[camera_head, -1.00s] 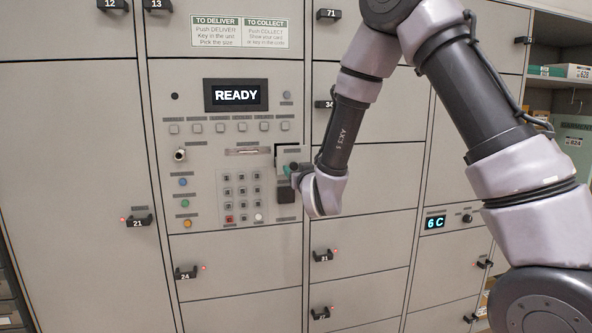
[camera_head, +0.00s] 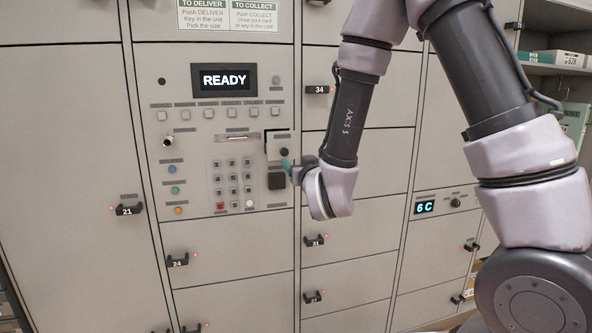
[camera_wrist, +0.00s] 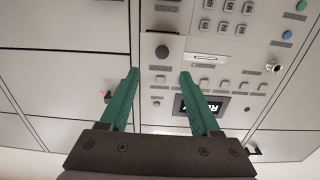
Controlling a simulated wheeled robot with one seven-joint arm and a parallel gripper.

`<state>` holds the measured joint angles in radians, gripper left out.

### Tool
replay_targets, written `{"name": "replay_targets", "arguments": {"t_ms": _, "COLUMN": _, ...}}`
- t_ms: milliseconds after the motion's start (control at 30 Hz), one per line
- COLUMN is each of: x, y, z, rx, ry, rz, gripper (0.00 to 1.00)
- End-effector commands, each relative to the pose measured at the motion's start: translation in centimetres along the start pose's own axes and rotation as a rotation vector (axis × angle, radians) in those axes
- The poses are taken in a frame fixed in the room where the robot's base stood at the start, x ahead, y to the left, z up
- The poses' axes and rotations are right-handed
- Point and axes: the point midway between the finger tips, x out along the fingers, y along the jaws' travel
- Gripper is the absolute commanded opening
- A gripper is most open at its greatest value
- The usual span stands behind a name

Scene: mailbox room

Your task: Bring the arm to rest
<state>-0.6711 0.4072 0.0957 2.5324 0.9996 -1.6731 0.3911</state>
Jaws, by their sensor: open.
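My gripper (camera_head: 287,166) is in front of the locker bank's control panel, just right of the keypad (camera_head: 233,183). In the wrist view its two green fingers (camera_wrist: 157,80) stand apart with nothing between them. Beyond the gap is a light plate with a round black knob (camera_wrist: 162,52). In the head view this knob (camera_head: 284,152) sits just above the fingertips, and the fingers look apart from it. My arm reaches in from the right, bent downward, and its wrist hides part of the panel's right edge.
The panel's screen (camera_head: 224,80) reads READY. Locker doors with dark handles, such as number 21 (camera_head: 129,209) and number 34 (camera_head: 319,90), surround it. A small display (camera_head: 425,207) reads 6 C. Open shelves with boxes (camera_head: 570,59) stand at the far right.

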Motion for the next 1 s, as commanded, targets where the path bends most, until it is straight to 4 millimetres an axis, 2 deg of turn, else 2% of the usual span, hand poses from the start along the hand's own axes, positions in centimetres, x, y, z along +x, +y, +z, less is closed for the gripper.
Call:
{"name": "replay_targets", "arguments": {"t_ms": 267, "x": 0.6, "y": 6.5, "z": -4.5, "rx": 0.207, "ry": -0.149, "rz": 0.090, "gripper": 0.64}}
{"name": "replay_targets", "arguments": {"t_ms": 467, "x": -1.9, "y": 11.0, "z": -7.6, "rx": 0.344, "ry": -0.319, "rz": 0.122, "gripper": 0.64}}
{"name": "replay_targets", "arguments": {"t_ms": 667, "x": -7.3, "y": 14.6, "z": -10.2, "rx": 0.432, "ry": -0.495, "rz": 0.148, "gripper": 0.64}}
{"name": "replay_targets", "arguments": {"t_ms": 833, "x": -13.9, "y": 16.8, "z": -11.8, "rx": 0.483, "ry": -0.645, "rz": 0.187, "gripper": 0.64}}
{"name": "replay_targets", "arguments": {"t_ms": 1000, "x": -20.9, "y": 18.0, "z": -12.6, "rx": 0.529, "ry": -0.777, "rz": 0.240, "gripper": 0.64}}
